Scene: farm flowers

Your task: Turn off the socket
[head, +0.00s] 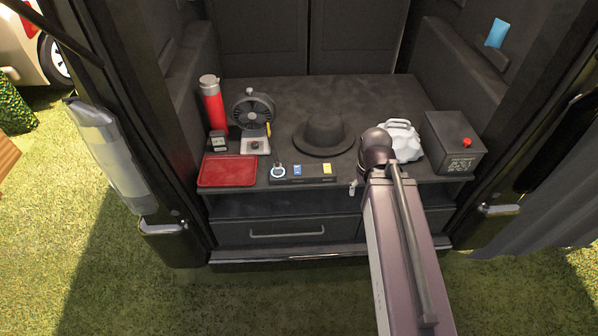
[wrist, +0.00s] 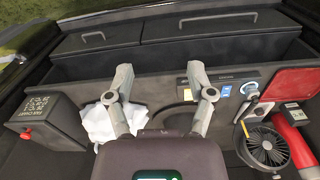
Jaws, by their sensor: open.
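A low dark strip (head: 302,173) lies along the front edge of the cargo deck, with a round blue-and-white piece, a blue square and a yellow square on it; it looks like the socket, but I cannot be sure. In the wrist view the blue square (wrist: 225,90), the yellow square (wrist: 182,82) and the round piece (wrist: 249,88) show right of centre. Whether it is on or off cannot be told. My gripper (wrist: 165,85) is open and empty, its fingers spread above the deck's front part. In the head view my arm hides most of it.
A black hat (head: 323,136) sits mid-deck. A red tray (head: 228,171), fan (head: 252,112) and red flask (head: 213,103) stand at left. Cabin walls close both sides.

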